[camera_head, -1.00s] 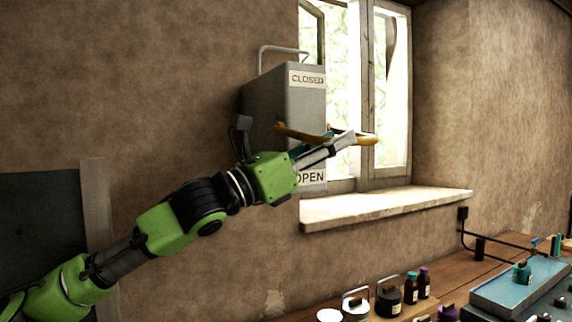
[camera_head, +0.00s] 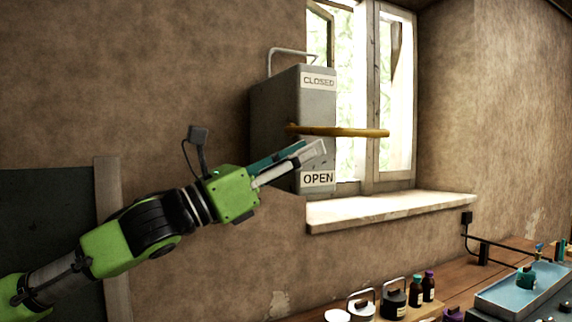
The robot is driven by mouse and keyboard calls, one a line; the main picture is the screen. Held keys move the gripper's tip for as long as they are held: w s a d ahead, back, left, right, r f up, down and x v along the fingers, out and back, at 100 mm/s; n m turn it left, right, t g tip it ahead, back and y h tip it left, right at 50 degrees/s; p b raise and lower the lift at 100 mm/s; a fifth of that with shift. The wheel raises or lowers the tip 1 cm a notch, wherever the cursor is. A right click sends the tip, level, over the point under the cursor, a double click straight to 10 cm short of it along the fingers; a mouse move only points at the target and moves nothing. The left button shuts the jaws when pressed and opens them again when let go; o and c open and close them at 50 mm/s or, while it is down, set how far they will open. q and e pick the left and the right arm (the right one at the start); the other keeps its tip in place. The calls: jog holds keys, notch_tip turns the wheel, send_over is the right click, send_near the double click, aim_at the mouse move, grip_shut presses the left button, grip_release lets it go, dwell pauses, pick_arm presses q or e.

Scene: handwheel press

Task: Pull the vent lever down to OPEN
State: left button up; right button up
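The vent box (camera_head: 290,115) is a grey metal case on the wall, with a CLOSED label (camera_head: 318,82) high and an OPEN label (camera_head: 318,179) low on its front. The yellow-brown vent lever (camera_head: 350,132) sticks out to the right, nearly level, at a height between the two labels. My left gripper (camera_head: 312,150) is just below the lever, in front of the box and above the OPEN label. It looks apart from the lever and holds nothing visible. Its fingers overlap from this side, so their opening is unclear. My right gripper is not in view.
A window (camera_head: 375,95) with a pale stone sill (camera_head: 390,209) is right of the box. A wooden bench below holds dark bottles (camera_head: 415,290), lidded pots (camera_head: 393,300) and a blue tray (camera_head: 515,288).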

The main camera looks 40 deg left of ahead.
pick_arm(q)
jog(key=v, duration=0.2)
jog(key=shift+s+d+f+b, duration=0.15)
jog(key=shift+s+f+b, duration=0.15)
jog(key=shift+s+b, duration=0.1)
dwell(0.5)
